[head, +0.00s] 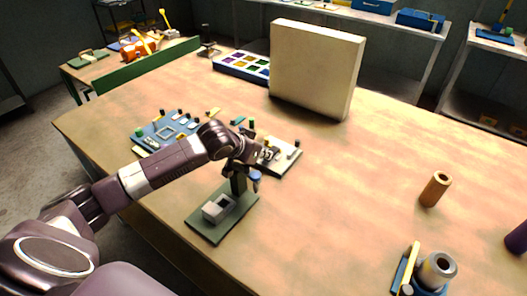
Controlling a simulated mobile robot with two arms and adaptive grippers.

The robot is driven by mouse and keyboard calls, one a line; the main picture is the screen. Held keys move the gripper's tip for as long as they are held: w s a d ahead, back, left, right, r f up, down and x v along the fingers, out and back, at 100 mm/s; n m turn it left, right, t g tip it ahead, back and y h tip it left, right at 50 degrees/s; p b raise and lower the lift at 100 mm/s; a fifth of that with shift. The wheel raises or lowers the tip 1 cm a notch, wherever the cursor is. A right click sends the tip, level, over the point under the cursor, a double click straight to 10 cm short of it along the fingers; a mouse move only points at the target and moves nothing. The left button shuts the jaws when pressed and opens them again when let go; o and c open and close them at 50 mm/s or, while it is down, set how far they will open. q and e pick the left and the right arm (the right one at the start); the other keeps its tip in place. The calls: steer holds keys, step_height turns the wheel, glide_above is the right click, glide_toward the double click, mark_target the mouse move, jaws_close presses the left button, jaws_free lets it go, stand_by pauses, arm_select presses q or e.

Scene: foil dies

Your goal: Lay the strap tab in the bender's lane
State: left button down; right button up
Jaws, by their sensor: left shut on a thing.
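My left gripper (255,155) reaches in over the table from the left, above the front of a small pale board with little fixtures (287,157). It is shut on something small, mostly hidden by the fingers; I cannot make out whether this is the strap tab. Just in front stands a dark green base (207,229) with an upright dark post, a blue part (256,178) and a light grey hollow block (216,209). I cannot tell for sure which fixture is the bender, and its lane is not discernible. My right gripper is not in view.
A blue board with several small parts (143,139) lies left, partly behind my arm. A large cream panel (315,70) and a compartment tray (240,66) stand at the back. An orange-brown cylinder (435,189) and a grey ring fixture (438,269) are right.

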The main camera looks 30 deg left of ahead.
arm_select(q)
steer(key=c, duration=2)
jaws_free()
steer(key=shift+f, duration=0.15)
steer(key=shift+r, duration=0.2)
steer(key=v, duration=0.8)
steer(key=b+v, duration=0.1)
steer(key=v, duration=0.3)
steer(key=shift+r, duration=0.5)
